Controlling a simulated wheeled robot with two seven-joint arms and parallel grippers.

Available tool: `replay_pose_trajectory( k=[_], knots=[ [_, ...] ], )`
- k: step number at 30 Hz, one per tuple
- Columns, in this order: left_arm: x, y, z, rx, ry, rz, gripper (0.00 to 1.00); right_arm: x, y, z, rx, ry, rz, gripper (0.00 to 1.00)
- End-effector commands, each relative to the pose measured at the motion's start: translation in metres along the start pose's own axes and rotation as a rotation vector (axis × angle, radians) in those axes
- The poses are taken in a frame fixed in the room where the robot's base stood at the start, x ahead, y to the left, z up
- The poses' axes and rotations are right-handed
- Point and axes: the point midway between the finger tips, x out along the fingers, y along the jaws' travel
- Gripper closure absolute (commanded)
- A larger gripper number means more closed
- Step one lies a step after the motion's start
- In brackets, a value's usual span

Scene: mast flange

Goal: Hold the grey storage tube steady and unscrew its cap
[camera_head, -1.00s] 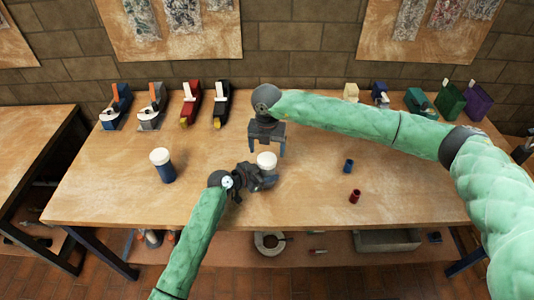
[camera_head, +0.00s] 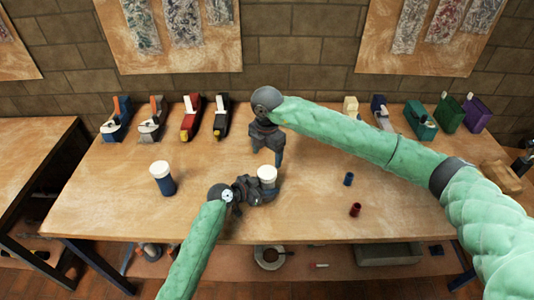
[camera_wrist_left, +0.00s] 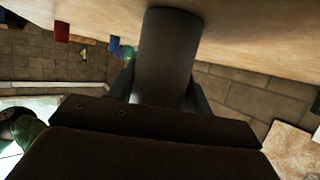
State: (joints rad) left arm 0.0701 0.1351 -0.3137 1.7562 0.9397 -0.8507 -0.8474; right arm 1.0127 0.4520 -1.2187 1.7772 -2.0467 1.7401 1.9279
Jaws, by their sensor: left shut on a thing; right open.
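The grey storage tube (camera_wrist_left: 168,50) fills the middle of the left wrist view. My left gripper (camera_head: 258,189) is shut on it. In the head view the tube stands about upright, its body mostly hidden by the gripper. Its white cap (camera_head: 267,172) sits at the tube's top; I cannot tell how tightly it is screwed on. My right gripper (camera_head: 268,155) is open and empty, pointing down just behind the cap and apart from it in the picture.
A blue tube with a white cap (camera_head: 162,178) stands to the left. A small blue cylinder (camera_head: 348,179) and a red cylinder (camera_head: 355,209) are on the right of the workbench (camera_head: 110,215). Several tape dispensers and boxes line the back edge. The bench's front left is clear.

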Motion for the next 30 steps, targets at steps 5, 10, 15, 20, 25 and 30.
replay_pose_trajectory(
  k=[5,10,15,20,25,30],
  knots=[
    [0.000,0.000,0.001,0.000,-0.001,0.000,1.00,0.003,-0.001,0.000,0.050,-0.001,-0.004,0.24],
    [0.000,0.000,0.001,0.000,-0.001,0.000,1.00,0.019,-0.001,0.000,0.054,0.001,-0.005,0.24],
    [0.000,0.000,0.001,0.000,-0.001,0.000,1.00,0.044,-0.001,0.000,0.053,0.000,-0.005,0.24],
    [0.000,0.000,0.001,0.000,-0.001,0.000,1.00,0.064,-0.001,0.000,0.053,0.000,-0.005,0.24],
    [0.000,0.000,0.001,0.000,-0.001,0.000,1.00,0.076,-0.001,0.000,0.052,0.000,-0.004,0.24],
    [0.000,0.000,0.001,0.000,-0.001,0.000,1.00,0.081,-0.001,0.000,0.051,-0.001,-0.004,0.24]
  ],
)
